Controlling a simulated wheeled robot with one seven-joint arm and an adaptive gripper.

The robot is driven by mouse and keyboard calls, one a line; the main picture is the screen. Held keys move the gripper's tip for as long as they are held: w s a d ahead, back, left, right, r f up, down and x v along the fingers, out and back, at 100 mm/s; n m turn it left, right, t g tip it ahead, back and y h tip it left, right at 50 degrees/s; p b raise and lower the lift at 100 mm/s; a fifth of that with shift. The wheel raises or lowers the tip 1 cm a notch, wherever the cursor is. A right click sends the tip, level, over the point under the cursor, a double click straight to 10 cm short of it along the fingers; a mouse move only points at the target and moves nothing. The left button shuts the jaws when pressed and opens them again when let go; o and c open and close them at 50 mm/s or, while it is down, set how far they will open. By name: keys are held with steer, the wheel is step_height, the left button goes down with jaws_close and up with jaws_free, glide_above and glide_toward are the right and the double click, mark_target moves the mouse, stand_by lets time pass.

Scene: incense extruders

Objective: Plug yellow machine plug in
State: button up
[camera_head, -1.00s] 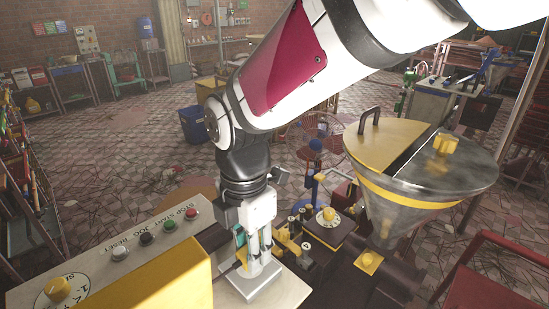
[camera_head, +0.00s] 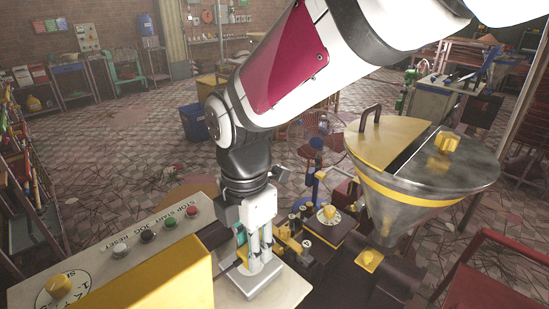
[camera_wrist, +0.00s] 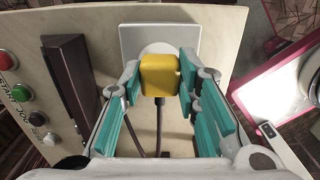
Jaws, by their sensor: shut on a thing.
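The yellow plug (camera_wrist: 160,75) is between the teal-padded fingers of my gripper (camera_wrist: 158,82) in the wrist view, with a dark cable running down from it. My gripper is shut on the plug. The plug is at the white socket plate (camera_wrist: 181,40) and covers part of its round recess; I cannot tell how deep it sits. In the head view my gripper (camera_head: 258,252) points down at the socket plate (camera_head: 256,278), and the plug is hidden behind the fingers. The yellow machine (camera_head: 165,285) stands to the left.
A control panel (camera_head: 105,258) with several coloured buttons lies left of my gripper. A metal hopper (camera_head: 405,210) with a yellow band stands to the right. A dark block (camera_wrist: 68,75) rises left of the socket in the wrist view.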

steer(key=shift+f, duration=0.55)
steer(key=o, duration=1.3)
steer(key=shift+c, duration=0.2)
step_height(320, 180, up, 12)
steer(key=s+d+m+t, duration=0.2)
steer(key=s+d+m, duration=0.2)
steer(key=d+m, duration=0.8)
steer(key=s+d+m+t, duration=0.3)
steer(key=s+d+m, duration=0.1)
steer(key=d+m, duration=0.9)
steer(key=m, duration=0.2)
steer(key=shift+d+f+m, duration=0.3)
steer(key=shift+f, duration=0.1)
